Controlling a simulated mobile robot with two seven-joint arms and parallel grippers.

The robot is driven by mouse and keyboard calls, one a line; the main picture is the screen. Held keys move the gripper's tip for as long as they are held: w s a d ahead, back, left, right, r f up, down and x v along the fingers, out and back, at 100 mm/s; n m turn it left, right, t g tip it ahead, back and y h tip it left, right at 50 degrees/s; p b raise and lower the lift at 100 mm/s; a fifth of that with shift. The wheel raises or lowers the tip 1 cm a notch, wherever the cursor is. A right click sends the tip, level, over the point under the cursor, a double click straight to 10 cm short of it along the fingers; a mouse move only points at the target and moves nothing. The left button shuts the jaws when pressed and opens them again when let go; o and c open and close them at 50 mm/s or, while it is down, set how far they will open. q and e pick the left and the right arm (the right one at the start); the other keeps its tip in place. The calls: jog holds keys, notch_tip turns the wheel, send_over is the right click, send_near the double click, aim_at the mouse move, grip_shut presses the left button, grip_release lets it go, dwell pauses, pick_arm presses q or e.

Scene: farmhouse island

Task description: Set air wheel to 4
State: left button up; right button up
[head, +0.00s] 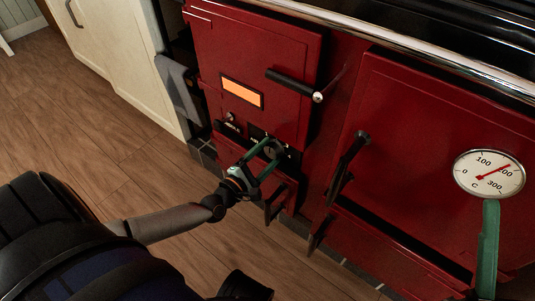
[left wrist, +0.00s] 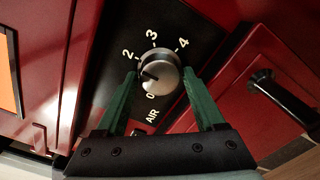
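The air wheel (left wrist: 159,72) is a round silver knob on a black plate marked AIR, with 0, 2, 3 and 4 visible around it. Its dark pointer line points left, between the 0 and the 2; no 1 is visible there, near the left fingertip. In the left wrist view my left gripper (left wrist: 160,75) has its green fingers apart, one on each side of the knob; I cannot tell whether they touch it. In the head view this gripper (head: 271,152) is at the lower front of the red stove. One green finger of my right gripper (head: 488,250) shows at the right edge.
The red stove (head: 400,130) has doors with black handles (head: 292,84) and a glowing orange window (head: 241,92). A round temperature gauge (head: 489,174) is on the right door. A chrome rail (head: 400,45) runs along the top. Wooden floor (head: 80,140) is clear at left.

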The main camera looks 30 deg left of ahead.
pick_arm(q)
jog(key=c, duration=1)
jog(key=shift+m, duration=0.3)
pick_arm(e)
jog(key=shift+r, duration=0.2)
pick_arm(q)
jog(key=m+p, duration=0.2)
jog(key=m, duration=0.2)
jog(key=shift+r+m+p, duration=0.15)
jog(key=shift+m+p, duration=0.15)
jog(key=shift+p, duration=0.1)
jog(key=m+p, duration=0.2)
jog(key=m, duration=0.3)
jog(key=m+p, duration=0.2)
jog(key=m, duration=0.3)
jog(key=shift+m, duration=0.4)
jog(key=m+p, duration=0.1)
jog(key=m, duration=0.1)
jog(key=shift+m, duration=0.9)
pick_arm(e)
notch_tip(320, 180, up, 9)
jog(key=d, duration=0.1)
jog(key=shift+s+t, duration=0.15)
jog(key=shift+t, duration=0.25)
jog(key=shift+f, duration=0.1)
